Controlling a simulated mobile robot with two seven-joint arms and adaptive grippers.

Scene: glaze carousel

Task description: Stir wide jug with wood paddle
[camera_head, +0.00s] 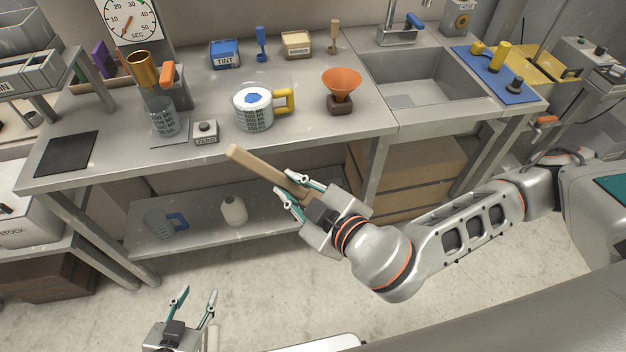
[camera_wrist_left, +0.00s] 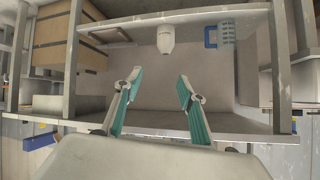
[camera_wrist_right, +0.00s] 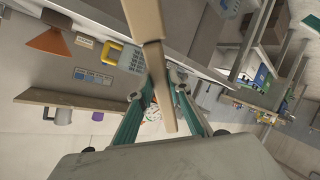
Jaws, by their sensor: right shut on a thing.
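The wide jug (camera_head: 254,115) is clear-walled with printed marks, a yellow handle and a blue patch on its white contents. It stands upright on the bench, and partly shows in the right wrist view (camera_wrist_right: 131,59). The wood paddle (camera_head: 258,167) is pale and flat. My right gripper (camera_head: 298,192) is shut on the wood paddle, also seen in the right wrist view (camera_wrist_right: 146,22). The paddle is tilted, its free end in front of the bench edge, apart from the jug. My left gripper (camera_head: 194,293) is open and empty, low in front of the bench.
An orange funnel (camera_head: 342,84) on a brown block stands right of the jug. A clear beaker (camera_head: 164,121) and the ZERO button box (camera_head: 205,131) stand left. TINT (camera_head: 224,54) and another labelled bin (camera_head: 297,45) are behind. The lower shelf holds a blue-handled jug (camera_head: 160,224) and white bottle (camera_head: 233,210).

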